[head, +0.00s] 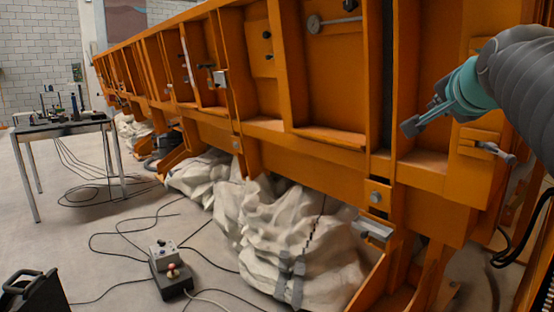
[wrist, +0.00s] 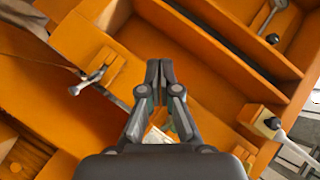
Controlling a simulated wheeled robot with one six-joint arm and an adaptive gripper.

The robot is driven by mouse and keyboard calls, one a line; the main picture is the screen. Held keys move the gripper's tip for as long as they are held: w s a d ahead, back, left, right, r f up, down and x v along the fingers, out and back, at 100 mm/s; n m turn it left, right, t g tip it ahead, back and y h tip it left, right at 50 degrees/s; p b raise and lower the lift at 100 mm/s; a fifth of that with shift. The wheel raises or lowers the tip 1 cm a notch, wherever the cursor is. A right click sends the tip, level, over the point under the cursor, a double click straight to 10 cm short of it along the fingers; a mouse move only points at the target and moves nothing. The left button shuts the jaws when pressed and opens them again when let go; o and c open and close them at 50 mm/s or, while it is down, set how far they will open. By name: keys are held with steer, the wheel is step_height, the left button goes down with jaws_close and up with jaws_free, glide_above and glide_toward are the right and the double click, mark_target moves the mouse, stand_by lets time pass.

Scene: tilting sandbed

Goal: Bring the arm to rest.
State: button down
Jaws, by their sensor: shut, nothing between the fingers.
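My gripper (head: 411,127) is at the right of the head view, in front of the orange sandbed frame (head: 330,150). It points left and down from my grey, sleeved arm. In the wrist view my gripper (wrist: 159,70) is shut, its fingertips together and nothing between them. Behind it in that view are orange panels and ribs of the frame (wrist: 205,85). I cannot tell how far the fingertips are from the frame.
A latch handle (head: 487,148) juts from the frame near my gripper, and a metal latch (wrist: 95,75) shows in the wrist view. White bags (head: 290,235) bulge below the frame. A control box (head: 168,268) and cables lie on the floor. A table (head: 60,128) stands left.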

steer(key=s+a+f+n+g+y, duration=0.1)
steer(key=s+a+f+n+g, duration=0.2)
steer(key=f, duration=0.9)
steer(key=s+a+f+n+g+y, duration=0.1)
steer(key=s+a+f+n, duration=0.4)
steer(key=s+f, duration=0.5)
steer(key=s+a+f+n+g+y, duration=0.1)
steer(key=s+a+f+n+g, duration=0.3)
steer(key=f, duration=1.1)
steer(key=s+a+n, duration=0.1)
steer(key=s, duration=0.1)
steer(key=shift+s+f+g, duration=0.15)
steer(key=shift+s+g, duration=0.15)
steer(key=shift+s, duration=0.1)
